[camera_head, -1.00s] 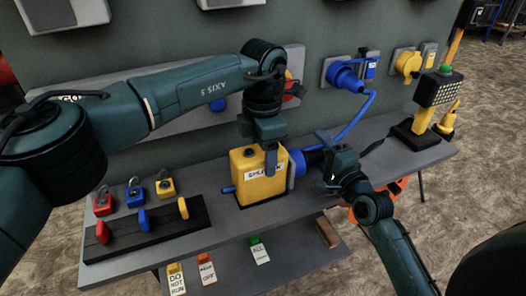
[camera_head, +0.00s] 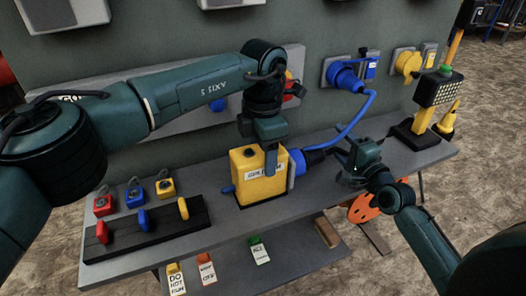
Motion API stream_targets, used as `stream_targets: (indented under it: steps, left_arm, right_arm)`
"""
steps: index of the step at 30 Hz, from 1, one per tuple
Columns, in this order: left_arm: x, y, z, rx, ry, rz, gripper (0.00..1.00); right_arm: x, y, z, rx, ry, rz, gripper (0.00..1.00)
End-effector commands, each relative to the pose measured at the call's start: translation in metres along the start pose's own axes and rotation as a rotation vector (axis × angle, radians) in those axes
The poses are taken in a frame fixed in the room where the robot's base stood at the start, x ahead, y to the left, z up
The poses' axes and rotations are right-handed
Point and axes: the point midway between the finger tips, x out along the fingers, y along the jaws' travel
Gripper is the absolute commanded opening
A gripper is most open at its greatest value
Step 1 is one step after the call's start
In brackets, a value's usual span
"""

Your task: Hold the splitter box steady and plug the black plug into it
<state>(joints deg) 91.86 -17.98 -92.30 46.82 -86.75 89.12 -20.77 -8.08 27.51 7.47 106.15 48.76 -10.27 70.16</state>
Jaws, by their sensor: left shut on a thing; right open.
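The yellow splitter box (camera_head: 246,188) stands on the grey bench with a white label on its front. My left gripper (camera_head: 269,148) is shut on it from above, one finger down its front. A dark plug (camera_head: 316,156) is at the box's right side, in line with a blue part there; a blue cable runs near it. I cannot tell how deep the plug sits. My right gripper (camera_head: 358,154) is open and empty, to the right of the plug and apart from it.
The blue cable (camera_head: 367,113) rises to a blue wall connector (camera_head: 345,76). A black and yellow stand (camera_head: 416,131) with a green button is at right. Tags hang below the front edge.

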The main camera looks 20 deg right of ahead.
Motion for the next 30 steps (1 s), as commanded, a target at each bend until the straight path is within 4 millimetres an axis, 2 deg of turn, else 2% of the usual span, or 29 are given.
stream_targets:
  steps: [5,13,14,22,30]
  left_arm:
    - [-0.0008,0.0000,0.0003,0.000,-0.001,0.001,0.15]
    - [-0.0008,0.0000,0.0003,0.000,-0.001,0.001,0.15]
    - [-0.0008,0.0000,0.0003,0.000,-0.001,0.001,0.59]
    - [-0.0004,0.0000,0.0002,0.000,-0.001,0.000,0.81]
    - [-0.0016,0.0001,0.0001,0.000,0.000,0.001,0.82]
  right_arm:
    - [-0.0001,-0.0003,-0.0079,-0.001,0.000,0.001,0.53]
    - [-0.0001,-0.0003,-0.0089,0.001,0.001,0.000,0.53]
    - [-0.0001,-0.0003,-0.0088,0.001,0.001,0.000,0.53]
    - [-0.0001,-0.0004,-0.0087,0.001,0.001,0.000,0.53]
    - [-0.0001,-0.0004,-0.0087,0.001,0.001,0.000,0.53]
